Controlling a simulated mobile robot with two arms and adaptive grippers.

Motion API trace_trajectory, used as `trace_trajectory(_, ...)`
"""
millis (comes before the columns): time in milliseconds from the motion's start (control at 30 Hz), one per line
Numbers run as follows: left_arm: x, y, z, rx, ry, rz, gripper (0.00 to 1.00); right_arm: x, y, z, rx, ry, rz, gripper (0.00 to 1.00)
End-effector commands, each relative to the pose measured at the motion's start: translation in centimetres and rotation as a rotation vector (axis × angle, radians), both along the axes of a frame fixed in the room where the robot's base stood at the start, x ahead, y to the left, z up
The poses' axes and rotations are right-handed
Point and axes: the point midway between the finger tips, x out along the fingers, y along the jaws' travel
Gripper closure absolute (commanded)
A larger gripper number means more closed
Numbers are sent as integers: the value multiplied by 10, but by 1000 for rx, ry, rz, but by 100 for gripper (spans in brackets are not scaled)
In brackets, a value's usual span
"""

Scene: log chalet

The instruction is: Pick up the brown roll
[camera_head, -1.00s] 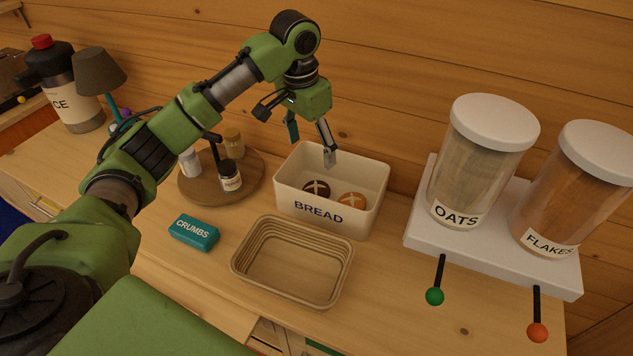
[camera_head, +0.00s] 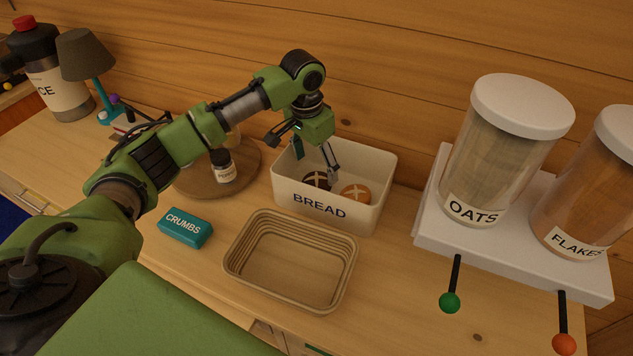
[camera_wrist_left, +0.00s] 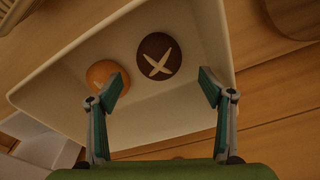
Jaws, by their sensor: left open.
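The brown roll (camera_head: 317,180) is dark and round with a pale cross on top. It lies in the left part of the cream BREAD bin (camera_head: 296,195); it also shows in the left wrist view (camera_wrist_left: 158,56). An orange-tan roll (camera_head: 355,194) with a pale cross lies to its right in the bin. My left gripper (camera_head: 316,160) is open and empty, at the bin's opening above the rolls. In the left wrist view its fingers (camera_wrist_left: 161,88) are spread wide, with the brown roll beyond them. My right gripper is not in view.
An empty tan basket (camera_head: 240,268) stands in front of the bin. A teal CRUMBS box (camera_head: 185,228) is left of it. A round wooden tray (camera_head: 190,186) with jars stands left of the bin. The OATS dispenser (camera_head: 505,150) stands to the right.

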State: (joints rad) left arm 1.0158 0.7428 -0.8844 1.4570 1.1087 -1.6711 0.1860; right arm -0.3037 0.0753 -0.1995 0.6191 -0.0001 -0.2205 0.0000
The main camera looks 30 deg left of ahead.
Motion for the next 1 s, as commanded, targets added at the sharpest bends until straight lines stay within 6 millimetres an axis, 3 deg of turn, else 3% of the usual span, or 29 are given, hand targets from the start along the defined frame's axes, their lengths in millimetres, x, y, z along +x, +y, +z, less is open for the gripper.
trace_trajectory(167, -1, 0, -12, 2, 3, 0, 27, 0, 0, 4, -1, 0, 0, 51)
trace_trajectory(500, -1, -1, -55, 1, 2, 1, 27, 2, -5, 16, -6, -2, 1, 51)
trace_trajectory(767, 0, -1, -58, 1, -1, 0, 27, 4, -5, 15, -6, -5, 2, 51)
trace_trajectory(900, 0, -1, -58, 1, 0, 0, 63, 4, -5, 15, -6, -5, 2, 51)
trace_trajectory(1000, 0, -1, -58, 1, 0, 0, 68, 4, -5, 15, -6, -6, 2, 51)
